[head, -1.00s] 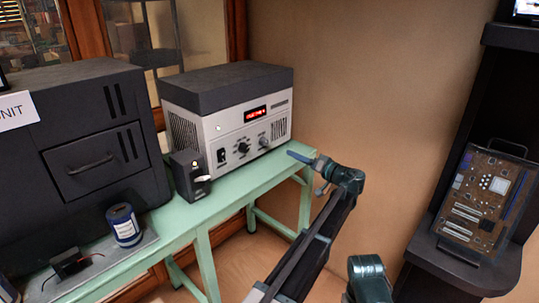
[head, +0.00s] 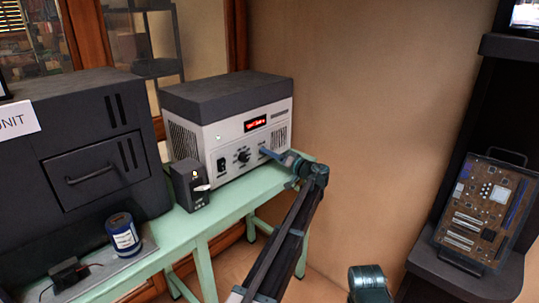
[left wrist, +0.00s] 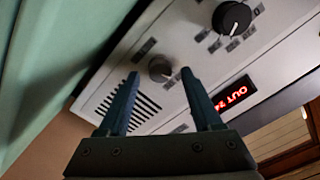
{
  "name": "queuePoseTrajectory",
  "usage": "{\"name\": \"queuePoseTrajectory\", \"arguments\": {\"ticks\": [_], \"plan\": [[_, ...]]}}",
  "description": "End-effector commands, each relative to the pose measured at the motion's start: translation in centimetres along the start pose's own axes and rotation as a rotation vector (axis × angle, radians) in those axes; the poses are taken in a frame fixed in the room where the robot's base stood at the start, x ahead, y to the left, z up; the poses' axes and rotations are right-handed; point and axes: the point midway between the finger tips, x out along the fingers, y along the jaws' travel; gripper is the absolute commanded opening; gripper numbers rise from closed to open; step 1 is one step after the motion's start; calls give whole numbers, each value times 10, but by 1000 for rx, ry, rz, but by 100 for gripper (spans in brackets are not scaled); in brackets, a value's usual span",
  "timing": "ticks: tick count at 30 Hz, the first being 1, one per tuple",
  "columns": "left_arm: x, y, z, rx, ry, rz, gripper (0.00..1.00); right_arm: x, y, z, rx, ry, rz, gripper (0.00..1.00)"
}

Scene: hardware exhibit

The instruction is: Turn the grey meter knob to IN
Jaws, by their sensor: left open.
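The white meter box (head: 205,134) with a dark top stands on the green table; its front panel also shows in the left wrist view (left wrist: 202,62). The small grey knob (left wrist: 160,68) is between my left fingertips in that view, with gaps on both sides. In the head view my left gripper covers the grey knob. My left gripper (head: 264,152) is open at the panel's right part; its fingers show in the left wrist view (left wrist: 160,74). The red display (left wrist: 236,92) reads OUT and digits.
A larger black knob (head: 242,155) sits beside the grey one and shows in the left wrist view (left wrist: 232,17). A small black box (head: 189,186) stands before the meter. The green table (head: 228,205) ends at the right. A circuit board (head: 482,212) stands far right.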

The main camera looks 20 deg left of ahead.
Motion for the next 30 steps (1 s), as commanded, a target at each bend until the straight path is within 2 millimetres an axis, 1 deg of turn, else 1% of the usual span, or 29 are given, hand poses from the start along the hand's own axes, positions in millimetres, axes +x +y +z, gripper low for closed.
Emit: {"name": "queuePoseTrajectory", "arguments": {"ticks": [4,13,14,18,20,21,23,24,25,30], "plan": [[8,0,0,0,0,1,66,0,0,0,0,0,0,60],[9,0,0,0,0,1,66,0,0,0,0,0,0,60],[9,0,0,0,0,1,63,0,0,0,0,0,0,60],[9,0,0,0,0,1,37,0,0,0,0,0,0,60],[9,0,0,0,0,1,27,0,0,0,0,0,0,60],[9,0,0,0,0,1,19,0,0,0,0,0,0,60],[9,0,0,0,0,1,9,0,0,0,0,0,0,60],[9,0,0,0,0,1,1,0,0,0,0,0,0,60],[9,0,0,0,0,1,0,0,0,0,0,0,0,60],[9,0,0,2,0,1,0,0,0,0,0,0,0,60]]}}
